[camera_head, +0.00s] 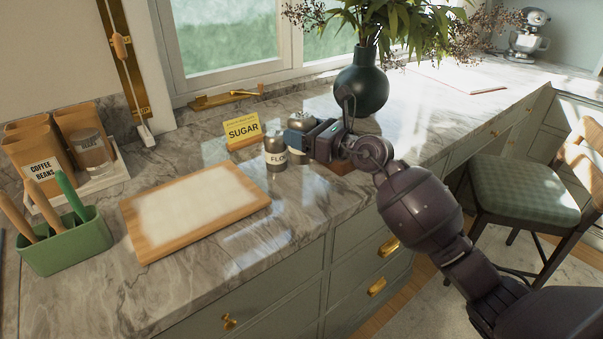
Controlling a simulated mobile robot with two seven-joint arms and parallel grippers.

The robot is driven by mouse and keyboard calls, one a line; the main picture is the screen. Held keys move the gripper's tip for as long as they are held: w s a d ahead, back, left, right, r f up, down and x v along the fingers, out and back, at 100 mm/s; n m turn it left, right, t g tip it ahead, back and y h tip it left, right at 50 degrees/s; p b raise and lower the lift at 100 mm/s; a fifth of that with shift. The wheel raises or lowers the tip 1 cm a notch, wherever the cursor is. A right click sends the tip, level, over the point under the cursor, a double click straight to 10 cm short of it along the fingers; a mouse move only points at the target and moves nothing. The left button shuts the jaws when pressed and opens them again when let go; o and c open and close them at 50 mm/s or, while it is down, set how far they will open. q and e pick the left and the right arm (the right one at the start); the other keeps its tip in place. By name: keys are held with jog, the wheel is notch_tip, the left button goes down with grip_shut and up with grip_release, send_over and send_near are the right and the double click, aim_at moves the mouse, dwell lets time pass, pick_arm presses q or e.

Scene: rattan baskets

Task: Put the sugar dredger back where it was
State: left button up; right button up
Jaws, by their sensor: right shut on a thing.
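The front dredger (275,150) has a label reading FLO..., partly cut off by my gripper. The second dredger (297,122) is just behind it to the right; its label is hidden, and I take it as the sugar dredger. My right gripper (297,140) reaches in from the right and is shut on this rear dredger, hiding its lower part. I cannot tell whether its base touches the counter. My left gripper is not in view.
A dark vase with leaves (361,85) stands behind my right gripper. A wooden board (160,238) with a pale top lies front left. A green utensil box (68,246) and coffee canisters (38,160) are at far left. Bare marble lies between board and dredgers.

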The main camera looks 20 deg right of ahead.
notch_tip(320, 180, down, 4)
jog(key=shift+r+b, duration=0.2)
jog(key=shift+b, duration=0.15)
jog(key=shift+f, duration=0.4)
notch_tip(320, 180, down, 5)
jog(key=shift+b, duration=1.05)
jog(key=shift+f, duration=0.35)
jog(key=shift+r, duration=0.15)
jog(key=shift+f, duration=0.25)
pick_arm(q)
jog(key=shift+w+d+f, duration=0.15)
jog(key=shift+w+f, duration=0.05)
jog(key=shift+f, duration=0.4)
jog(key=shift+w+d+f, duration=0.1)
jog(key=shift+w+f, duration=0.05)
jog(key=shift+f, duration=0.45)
pick_arm(e)
jog(key=o, duration=1)
